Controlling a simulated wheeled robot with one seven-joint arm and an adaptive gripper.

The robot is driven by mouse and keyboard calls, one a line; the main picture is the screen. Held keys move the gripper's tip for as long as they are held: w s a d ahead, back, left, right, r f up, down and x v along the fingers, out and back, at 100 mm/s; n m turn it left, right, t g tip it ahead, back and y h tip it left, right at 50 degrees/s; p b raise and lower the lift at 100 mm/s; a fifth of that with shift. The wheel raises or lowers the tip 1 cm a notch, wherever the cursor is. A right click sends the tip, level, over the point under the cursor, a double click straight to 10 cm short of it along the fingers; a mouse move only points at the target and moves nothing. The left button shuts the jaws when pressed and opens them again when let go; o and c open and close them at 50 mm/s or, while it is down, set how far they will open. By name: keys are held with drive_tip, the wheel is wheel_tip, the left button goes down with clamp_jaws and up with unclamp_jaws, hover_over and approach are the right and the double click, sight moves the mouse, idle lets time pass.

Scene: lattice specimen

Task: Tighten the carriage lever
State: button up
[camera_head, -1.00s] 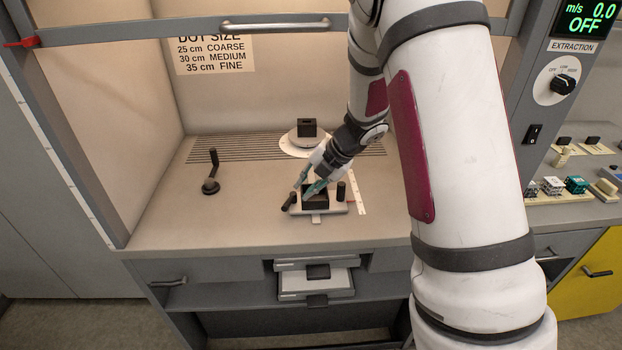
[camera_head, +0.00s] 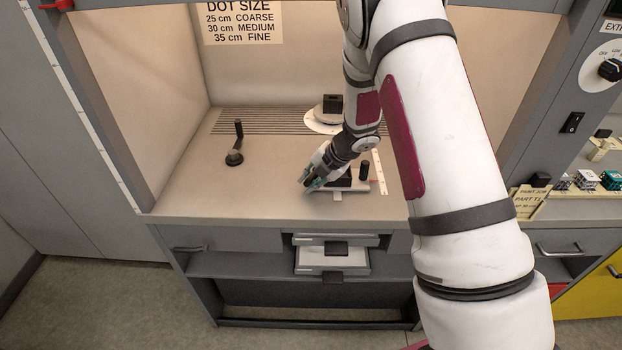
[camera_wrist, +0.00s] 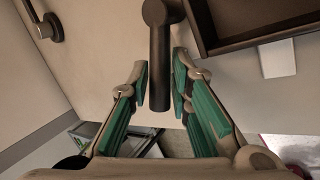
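The carriage is a pale plate (camera_head: 354,187) with a dark square tray on it, standing on the bench. The tray also shows at the upper right of the wrist view (camera_wrist: 245,20). The carriage lever (camera_wrist: 159,65) is a dark, round-ended bar in the wrist view, lying between the two fingers. My gripper (camera_wrist: 160,82) is open around it, with teal pads on both sides and a visible gap each side. In the head view my gripper (camera_head: 309,183) is at the carriage's left end and hides the lever.
A dark upright knob (camera_head: 364,170) stands at the carriage's right. A round white turntable (camera_head: 318,124) with a black block is behind. A separate crank (camera_head: 236,147) stands at the left of the bench. Drawers (camera_head: 330,259) are below the front edge. The bench's left front is clear.

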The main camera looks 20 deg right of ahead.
drive_tip(key=shift+c, duration=0.3)
clamp_jaws()
drive_tip(key=shift+w+a+r+m+t+h+p, duration=0.15)
drive_tip(key=shift+a+m+t+h, duration=0.1)
drive_tip(key=shift+m, duration=0.3)
drive_tip(key=shift+w+a+f+m+t+h+p, duration=0.15)
drive_tip(key=shift+a+m+h, duration=0.1)
drive_tip(key=shift+m, duration=0.3)
drive_tip(key=shift+w+m+h, duration=0.3)
drive_tip(key=shift+m, duration=0.4)
drive_tip(key=m, duration=0.1)
drive_tip(key=w+m+t+h, duration=0.1)
drive_tip(key=shift+w+a+m+h, duration=0.1)
drive_tip(key=shift+a+m+h, duration=0.2)
drive_tip(key=shift+a+m, duration=0.1)
drive_tip(key=shift+w+r+m, duration=0.1)
drive_tip(key=shift+m, duration=0.2)
